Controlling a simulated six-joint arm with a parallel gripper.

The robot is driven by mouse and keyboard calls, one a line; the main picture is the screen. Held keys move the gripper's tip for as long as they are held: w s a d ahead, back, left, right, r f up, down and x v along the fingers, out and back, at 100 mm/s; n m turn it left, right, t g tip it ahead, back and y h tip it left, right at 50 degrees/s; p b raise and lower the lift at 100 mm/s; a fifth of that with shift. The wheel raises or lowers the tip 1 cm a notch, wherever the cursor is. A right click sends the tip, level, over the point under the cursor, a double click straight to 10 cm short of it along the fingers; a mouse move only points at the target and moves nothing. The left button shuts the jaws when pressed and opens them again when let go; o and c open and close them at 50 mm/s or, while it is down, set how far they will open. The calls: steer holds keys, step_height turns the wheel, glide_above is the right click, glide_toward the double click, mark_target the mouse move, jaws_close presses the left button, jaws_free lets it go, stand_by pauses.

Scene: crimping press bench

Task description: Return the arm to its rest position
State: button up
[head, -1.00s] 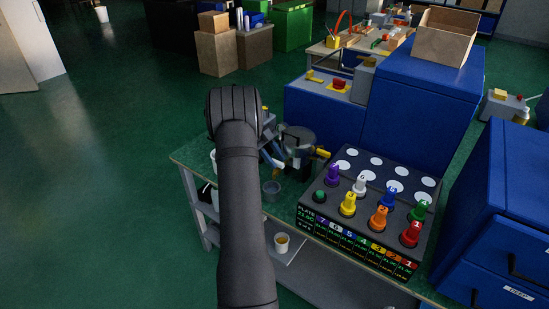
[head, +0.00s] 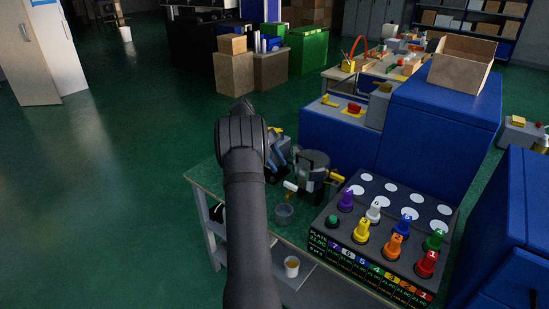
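A small dark part of the arm pokes out just above that joint. My gripper is hidden behind the arm, so I cannot see its fingers or whether it holds anything. In the picture, the arm overlaps the left end of the green-topped bench (head: 208,182); I cannot tell its height above it.
A black plate rack (head: 330,252) with numbered coloured pegs stands on the bench. Blue cabinets (head: 440,110) stand behind and right. The green floor at left is clear.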

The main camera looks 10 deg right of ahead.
mark_target(290, 184)
steer(key=x, duration=0.7)
steer(key=shift+s+d+f, duration=0.15)
steer(key=shift+n+h, duration=0.3)
steer(key=shift+n, duration=0.2)
